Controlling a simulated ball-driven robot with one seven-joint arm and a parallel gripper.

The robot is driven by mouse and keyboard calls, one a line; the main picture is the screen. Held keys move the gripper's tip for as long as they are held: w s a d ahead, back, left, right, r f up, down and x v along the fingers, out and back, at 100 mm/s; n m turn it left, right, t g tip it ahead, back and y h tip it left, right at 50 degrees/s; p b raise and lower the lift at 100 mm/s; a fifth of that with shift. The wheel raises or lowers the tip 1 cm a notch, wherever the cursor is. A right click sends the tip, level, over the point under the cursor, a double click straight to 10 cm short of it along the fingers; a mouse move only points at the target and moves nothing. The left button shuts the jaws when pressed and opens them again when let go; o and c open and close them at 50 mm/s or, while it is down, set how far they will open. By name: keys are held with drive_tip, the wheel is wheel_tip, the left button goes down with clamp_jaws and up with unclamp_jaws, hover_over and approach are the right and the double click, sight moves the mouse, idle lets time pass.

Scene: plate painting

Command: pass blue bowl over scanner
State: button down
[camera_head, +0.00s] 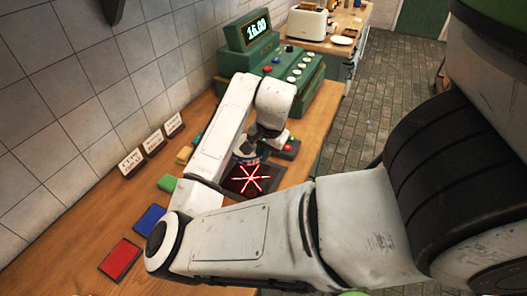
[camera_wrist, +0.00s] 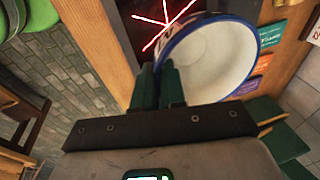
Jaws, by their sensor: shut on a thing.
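The blue bowl is white inside with a blue rim and fills the upper middle of the wrist view (camera_wrist: 215,60). My gripper (camera_wrist: 158,80) is shut on the near left part of its wall. The scanner is a dark plate with red crossing beams in the head view (camera_head: 262,178), and part of it also shows in the wrist view (camera_wrist: 140,12). In the wrist view the bowl overlaps the scanner's edge. In the head view the bowl is mostly hidden behind my arm and gripper, at the scanner's far edge. The height of the bowl above the scanner cannot be told.
A green cash register (camera_head: 270,62) reading 16.00 stands behind the scanner. Red (camera_head: 121,260), blue (camera_head: 150,219) and green (camera_head: 167,183) pads lie along the wooden counter (camera_head: 92,232). Small signs (camera_head: 153,142) stand by the tiled wall. A toaster (camera_head: 307,22) is farther back.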

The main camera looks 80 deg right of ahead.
drive_tip(key=shift+r, duration=0.1)
drive_tip(key=shift+w+d+p+v, duration=0.1)
drive_tip(key=shift+w+p+v, duration=0.1)
drive_tip(key=shift+v, duration=0.6)
drive_tip(key=shift+w+d+p+v, duration=0.1)
drive_tip(key=shift+d+p+v, duration=0.05)
drive_tip(key=shift+v, duration=0.65)
drive_tip(key=shift+w+d+p+v, duration=0.1)
drive_tip(key=shift+p+v, duration=0.1)
drive_tip(key=shift+v, duration=0.6)
